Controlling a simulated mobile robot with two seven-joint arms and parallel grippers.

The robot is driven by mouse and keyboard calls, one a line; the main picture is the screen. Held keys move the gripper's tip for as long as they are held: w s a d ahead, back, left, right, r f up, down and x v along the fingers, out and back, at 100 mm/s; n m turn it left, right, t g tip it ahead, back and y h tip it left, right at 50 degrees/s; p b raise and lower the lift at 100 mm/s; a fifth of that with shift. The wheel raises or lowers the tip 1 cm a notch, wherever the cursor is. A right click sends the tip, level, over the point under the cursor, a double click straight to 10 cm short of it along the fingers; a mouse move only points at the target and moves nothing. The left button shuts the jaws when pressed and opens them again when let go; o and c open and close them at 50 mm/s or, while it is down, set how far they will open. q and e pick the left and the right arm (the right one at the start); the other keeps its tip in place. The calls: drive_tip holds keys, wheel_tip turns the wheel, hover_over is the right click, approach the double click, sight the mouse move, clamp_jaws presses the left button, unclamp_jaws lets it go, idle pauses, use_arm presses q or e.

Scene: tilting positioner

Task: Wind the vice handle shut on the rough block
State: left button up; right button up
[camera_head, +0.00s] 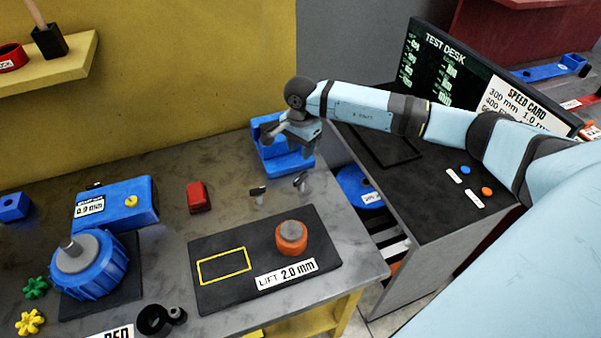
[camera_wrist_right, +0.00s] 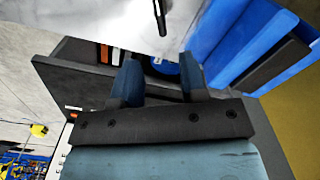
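The blue vice (camera_head: 270,122) stands at the back right corner of the grey workbench. My right gripper (camera_head: 297,138) is over it and hides part of it. In the right wrist view my right gripper (camera_wrist_right: 159,62) is open, its two fingers apart with nothing between them. A blue body with a dark plate (camera_wrist_right: 268,62), probably the vice, is at upper right there. A thin metal rod (camera_wrist_right: 160,16), possibly the vice handle, lies beyond the fingertips, apart from them. I cannot make out the rough block for certain. My left gripper is not in view.
A red block (camera_head: 198,196) is to the left. A dark plate (camera_head: 215,292) carries an orange-and-grey knob (camera_head: 290,238). The dark test desk (camera_head: 430,205) adjoins on the right.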

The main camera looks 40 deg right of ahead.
sight(301, 176)
wheel_tip(301, 176, down, 10)
drive_tip(key=shift+r+p, duration=0.1)
drive_tip(key=shift+p, duration=0.85)
drive_tip(key=shift+f, duration=0.85)
drive_tip(key=shift+c, duration=0.4)
clamp_jaws()
